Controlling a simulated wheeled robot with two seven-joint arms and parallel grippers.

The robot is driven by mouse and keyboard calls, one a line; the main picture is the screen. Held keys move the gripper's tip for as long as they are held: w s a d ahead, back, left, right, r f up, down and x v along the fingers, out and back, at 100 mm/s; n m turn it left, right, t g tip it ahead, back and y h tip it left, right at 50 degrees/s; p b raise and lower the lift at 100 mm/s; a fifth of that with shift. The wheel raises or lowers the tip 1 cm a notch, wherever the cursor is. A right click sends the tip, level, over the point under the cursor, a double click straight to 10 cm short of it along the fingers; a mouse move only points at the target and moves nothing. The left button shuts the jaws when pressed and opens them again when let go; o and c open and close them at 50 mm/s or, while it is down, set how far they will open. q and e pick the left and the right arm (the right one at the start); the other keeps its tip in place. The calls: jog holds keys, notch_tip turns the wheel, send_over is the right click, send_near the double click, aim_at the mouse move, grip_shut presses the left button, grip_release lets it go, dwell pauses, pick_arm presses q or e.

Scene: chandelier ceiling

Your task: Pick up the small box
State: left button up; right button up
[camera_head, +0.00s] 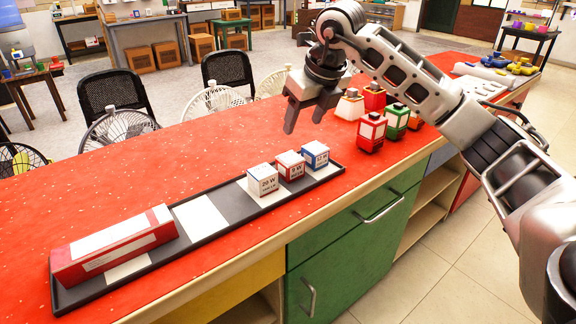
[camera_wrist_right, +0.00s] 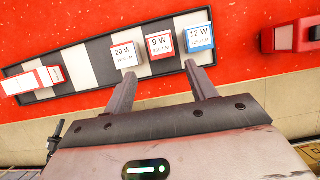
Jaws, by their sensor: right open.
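Three small boxes stand in a row on a black tray (camera_head: 218,238) with pale panels. They are a white box marked 20 W (camera_head: 262,180), a red and white box marked 9 W (camera_head: 290,165) and a blue and white box marked 12 W (camera_head: 315,154). My right gripper (camera_head: 305,118) is open and empty above the counter, behind the boxes in the head view. In the right wrist view its two fingers (camera_wrist_right: 160,75) point toward the row, and the 9 W box (camera_wrist_right: 160,45) lies between their directions. My left gripper is not in view.
A long red and white box (camera_head: 115,245) lies at the tray's left end. Red, green and white lantern-like items (camera_head: 372,130) stand to the right of the gripper on the red counter (camera_head: 150,170). Chairs and fans stand behind. The counter left of the gripper is clear.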

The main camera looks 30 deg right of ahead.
aim_at(291, 158)
jog(key=x, duration=0.8)
jog(key=shift+s, duration=0.1)
jog(key=x, duration=0.5)
jog(key=shift+d+f, duration=0.1)
jog(key=shift+f, duration=0.3)
jog(key=c, duration=0.8)
